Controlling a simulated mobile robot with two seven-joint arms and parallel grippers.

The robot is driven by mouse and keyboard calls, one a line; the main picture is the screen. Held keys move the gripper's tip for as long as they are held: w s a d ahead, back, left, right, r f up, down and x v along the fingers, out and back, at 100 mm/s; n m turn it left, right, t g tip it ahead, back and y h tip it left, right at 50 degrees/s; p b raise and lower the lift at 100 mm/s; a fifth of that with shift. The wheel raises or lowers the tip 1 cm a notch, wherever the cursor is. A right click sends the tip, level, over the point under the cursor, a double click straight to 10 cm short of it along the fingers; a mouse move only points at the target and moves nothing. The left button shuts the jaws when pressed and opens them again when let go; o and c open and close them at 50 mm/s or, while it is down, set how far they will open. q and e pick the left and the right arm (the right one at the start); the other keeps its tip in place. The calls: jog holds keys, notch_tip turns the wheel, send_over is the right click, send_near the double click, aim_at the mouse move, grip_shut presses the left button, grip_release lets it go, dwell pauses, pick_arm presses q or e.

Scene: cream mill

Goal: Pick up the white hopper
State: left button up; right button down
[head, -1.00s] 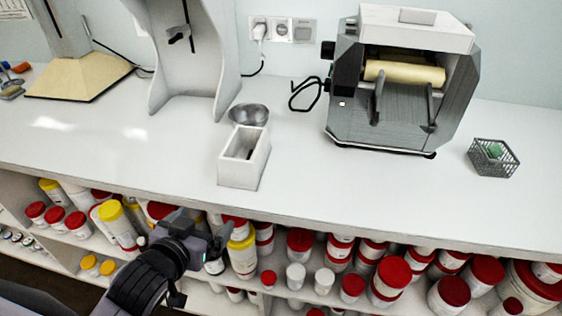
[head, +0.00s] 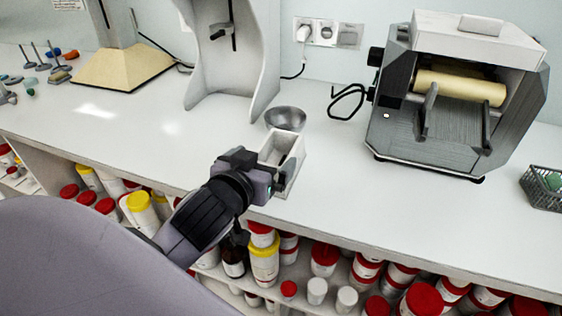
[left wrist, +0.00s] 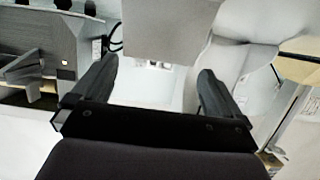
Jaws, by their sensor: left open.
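The white hopper (head: 292,157), an open-topped box, stands upright near the front edge of the counter in the head view. My left gripper (head: 270,176) is at its near left side and hides part of it. In the left wrist view the two fingers (left wrist: 155,85) are spread apart with nothing clearly between them. A pale block at the top of that view, beyond the fingers, looks like the hopper (left wrist: 172,28). Whether a finger touches it I cannot tell. My right gripper is not in view.
A metal bowl (head: 286,118) sits just behind the hopper. A grey stand (head: 262,75) is behind on the left, the roller mill (head: 440,105) on the right. A wire basket (head: 543,188) is at far right. Jars (head: 264,262) fill the shelf below the counter.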

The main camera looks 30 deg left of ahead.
aim_at(278, 160)
pick_arm(q)
jog(key=shift+p+x, duration=0.3)
jog(key=shift+x, duration=2.75)
jog(key=shift+d+r, duration=0.1)
jog(key=shift+d, duration=0.05)
jog(key=c, duration=0.9)
jog(key=shift+c, duration=0.4)
jog(key=shift+r, duration=0.1)
